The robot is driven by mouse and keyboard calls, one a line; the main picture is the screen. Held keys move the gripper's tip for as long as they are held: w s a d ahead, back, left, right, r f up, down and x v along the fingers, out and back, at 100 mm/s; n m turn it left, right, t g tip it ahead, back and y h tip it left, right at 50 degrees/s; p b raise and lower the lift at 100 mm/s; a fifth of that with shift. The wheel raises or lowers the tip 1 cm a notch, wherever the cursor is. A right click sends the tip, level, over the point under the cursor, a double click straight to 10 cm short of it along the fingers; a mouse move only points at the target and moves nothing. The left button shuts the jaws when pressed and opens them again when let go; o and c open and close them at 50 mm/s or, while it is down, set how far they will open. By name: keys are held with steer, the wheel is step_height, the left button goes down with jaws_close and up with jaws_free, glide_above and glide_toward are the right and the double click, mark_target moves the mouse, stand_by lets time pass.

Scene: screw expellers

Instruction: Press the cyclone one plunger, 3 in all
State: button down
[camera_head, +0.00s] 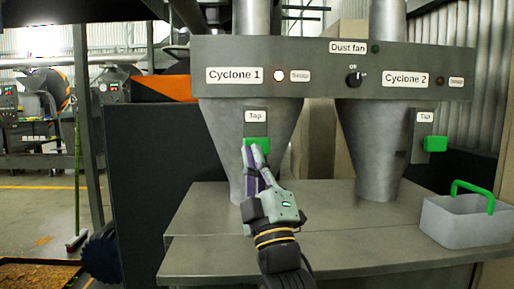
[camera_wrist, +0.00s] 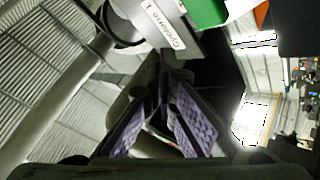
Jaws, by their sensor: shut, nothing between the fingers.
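The cyclone one plunger is a green block (camera_head: 258,144) under a "Tap" label on the left grey cone, cyclone 1 (camera_head: 225,130). My gripper (camera_head: 254,152) is shut and empty, its fingertips right at the left lower part of the green block. Whether they touch it I cannot tell. In the wrist view my gripper's purple-padded fingers (camera_wrist: 163,85) point toward the cone, and the green block (camera_wrist: 205,10) shows at the top edge.
Cyclone 2's green block (camera_head: 435,144) is on the right cone, and its lamp (camera_head: 439,81) is dark red. A dust fan knob (camera_head: 353,79) is on the panel between. A grey bin with a green handle (camera_head: 466,222) stands at the right of the metal table (camera_head: 340,215).

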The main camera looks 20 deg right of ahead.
stand_by(0.3)
steer(key=shift+s+a+p, duration=0.25)
steer(key=shift+s+p, duration=0.7)
steer(key=shift+p, duration=0.5)
steer(key=shift+s+a+p, duration=0.25)
steer(key=shift+s+p, duration=0.65)
steer(key=shift+p, duration=0.5)
steer(key=w+d+p, duration=0.2)
steer(key=w, duration=0.6)
steer(key=shift+w+d+p, duration=0.2)
steer(key=shift+w+p, duration=0.05)
steer(key=shift+p, duration=0.15)
steer(key=shift+w+d, duration=0.1)
steer(key=shift+w, duration=0.3)
